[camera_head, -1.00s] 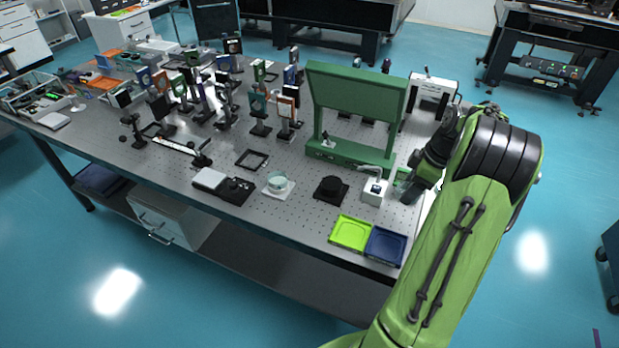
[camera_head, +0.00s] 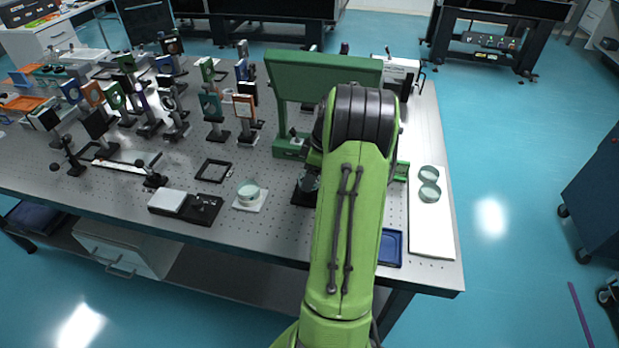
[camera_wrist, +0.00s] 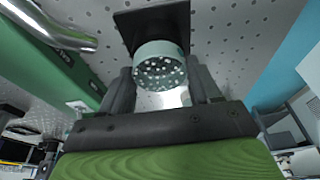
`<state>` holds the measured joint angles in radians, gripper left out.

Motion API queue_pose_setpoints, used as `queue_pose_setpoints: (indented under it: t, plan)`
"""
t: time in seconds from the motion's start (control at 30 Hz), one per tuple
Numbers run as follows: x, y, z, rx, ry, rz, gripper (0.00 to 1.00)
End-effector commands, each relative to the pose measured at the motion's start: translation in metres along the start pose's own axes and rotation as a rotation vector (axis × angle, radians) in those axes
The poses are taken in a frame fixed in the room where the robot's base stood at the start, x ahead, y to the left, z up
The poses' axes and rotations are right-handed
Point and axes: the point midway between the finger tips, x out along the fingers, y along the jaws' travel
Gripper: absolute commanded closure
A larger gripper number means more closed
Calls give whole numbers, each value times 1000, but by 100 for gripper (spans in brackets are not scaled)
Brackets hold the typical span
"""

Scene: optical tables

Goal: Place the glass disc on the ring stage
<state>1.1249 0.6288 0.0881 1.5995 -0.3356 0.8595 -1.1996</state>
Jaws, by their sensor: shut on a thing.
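My gripper (camera_wrist: 161,78) is shut on the glass disc (camera_wrist: 160,62), a short pale-green cylinder whose clear face shows dots. In the head view the disc (camera_head: 310,182) shows just left of my arm, which hides most of the gripper. The black ring stage (camera_head: 299,194), on a square base, is at the same place, partly behind my arm. In the wrist view a black square plate (camera_wrist: 142,20), likely the stage's base, shows beyond the disc. The disc overlaps the stage in both views; I cannot tell whether they touch.
A green frame (camera_head: 320,70) stands behind. Two similar discs (camera_head: 428,173) lie on a white mat (camera_head: 431,235) at the right; another disc (camera_head: 248,189) sits on a white plate to the left. A blue tray (camera_head: 389,248) is near the front edge.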

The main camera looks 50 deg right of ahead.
Motion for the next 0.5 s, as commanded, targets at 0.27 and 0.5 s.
queue_pose_setpoints:
  t: [0.27,0.5]
  plan:
    - [3,1,1,-1,0,3,74]
    - [5,0,2,-1,0,2,18]
